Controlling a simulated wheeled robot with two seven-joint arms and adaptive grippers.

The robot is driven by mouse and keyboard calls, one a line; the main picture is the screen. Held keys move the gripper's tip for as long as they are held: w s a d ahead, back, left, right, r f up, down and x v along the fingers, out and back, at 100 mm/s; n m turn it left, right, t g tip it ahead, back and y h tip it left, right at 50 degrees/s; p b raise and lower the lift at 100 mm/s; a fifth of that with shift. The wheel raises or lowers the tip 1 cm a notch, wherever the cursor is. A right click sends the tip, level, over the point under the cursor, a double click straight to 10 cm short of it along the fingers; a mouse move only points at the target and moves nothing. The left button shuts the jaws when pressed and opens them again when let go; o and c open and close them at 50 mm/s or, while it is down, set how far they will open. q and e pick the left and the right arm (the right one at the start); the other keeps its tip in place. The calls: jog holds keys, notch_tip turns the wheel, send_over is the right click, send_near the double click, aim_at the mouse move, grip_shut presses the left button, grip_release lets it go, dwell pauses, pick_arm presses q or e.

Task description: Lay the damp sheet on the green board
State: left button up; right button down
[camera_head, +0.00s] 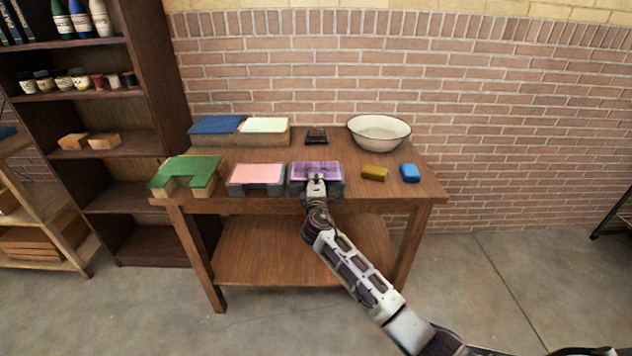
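The green board (189,170) lies at the left front of the table on wooden supports, with a notch in its front edge. A pink sheet (257,174) lies flat on a grey block to its right. A purple sheet (315,168) lies on another grey block further right. I cannot tell by sight which sheet is damp. My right gripper (316,182) is at the front edge of the purple sheet, partly covering it. Its fingers are too small to show whether they grip the sheet. My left gripper is not in view.
A blue sheet (216,125) and a pale sheet (264,125) lie on a wooden block at the back left. A dark item (316,137) and a white basin (379,129) stand at the back. A yellow block (374,173) and a blue block (409,172) lie at the right.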

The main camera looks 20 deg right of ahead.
jog(key=shift+r+p, duration=0.5)
jog(key=shift+r, duration=0.4)
jog(key=shift+s, duration=0.1)
jog(key=s+a+r+p, duration=0.2)
jog(key=s+r+p, duration=0.1)
jog(key=s, duration=0.3)
jog(key=shift+s+p, duration=0.3)
jog(key=shift+p, duration=0.25)
dwell(0.5)
jog(key=shift+s, duration=0.1)
jog(key=v, duration=1.4)
jog(key=shift+s, duration=0.35)
dwell(0.8)
jog(key=shift+a, duration=0.1)
dwell(0.4)
